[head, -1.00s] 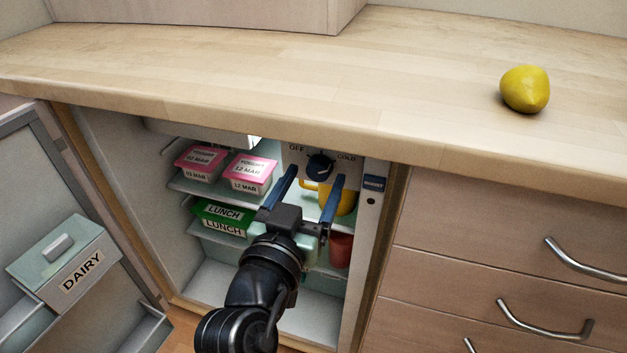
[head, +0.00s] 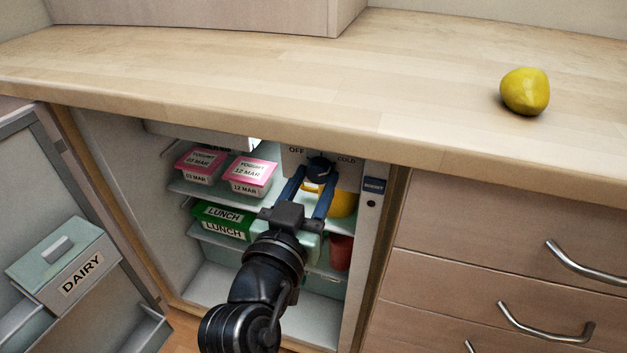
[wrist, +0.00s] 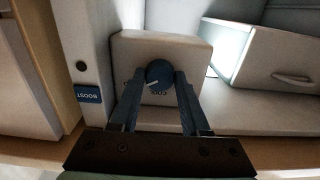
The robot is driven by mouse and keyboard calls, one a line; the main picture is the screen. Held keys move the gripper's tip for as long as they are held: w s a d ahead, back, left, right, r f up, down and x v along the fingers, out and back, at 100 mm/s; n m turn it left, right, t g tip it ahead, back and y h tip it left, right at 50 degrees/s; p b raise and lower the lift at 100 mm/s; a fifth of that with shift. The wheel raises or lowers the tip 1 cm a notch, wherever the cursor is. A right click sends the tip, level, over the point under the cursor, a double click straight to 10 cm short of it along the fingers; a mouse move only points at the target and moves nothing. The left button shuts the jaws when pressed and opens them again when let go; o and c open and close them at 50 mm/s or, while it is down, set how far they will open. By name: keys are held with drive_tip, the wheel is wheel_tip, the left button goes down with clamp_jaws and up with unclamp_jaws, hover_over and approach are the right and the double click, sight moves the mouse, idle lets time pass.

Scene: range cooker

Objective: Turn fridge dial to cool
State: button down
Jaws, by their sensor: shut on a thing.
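The fridge dial (head: 320,169) is a dark round knob on a pale control box (head: 291,158) under the top of the open fridge. The box reads OFF on the left and COLD on the right in the head view. In the wrist view the dial (wrist: 159,74) shows a white pointer mark, with partly covered lettering below it, seemingly COOL. My gripper (head: 318,184) reaches up into the fridge with its blue fingers closed in on the dial, one on each side. In the wrist view the fingers (wrist: 158,80) are at the dial's sides.
Pink-lidded yoghurt tubs (head: 250,175), a green lunch box (head: 222,219), a yellow mug (head: 343,204) and a red cup (head: 340,252) stand on the shelves. A BOOST switch (head: 373,185) is on the right wall. The open door (head: 30,180) is at left.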

drive_tip(key=n+p, duration=0.3)
drive_tip(key=shift+r+n, duration=0.15)
drive_tip(key=shift+n, duration=0.25)
drive_tip(key=n+p, duration=0.2)
drive_tip(key=shift+d+n, duration=0.1)
drive_tip(key=shift+n, duration=0.2)
drive_tip(key=n+p, duration=0.3)
drive_tip(key=n, duration=0.2)
drive_tip(key=shift+n, duration=0.3)
drive_tip(key=shift+c, duration=1.9)
unclamp_jaws()
drive_tip(key=shift+s, duration=0.1)
drive_tip(key=v, duration=1.3)
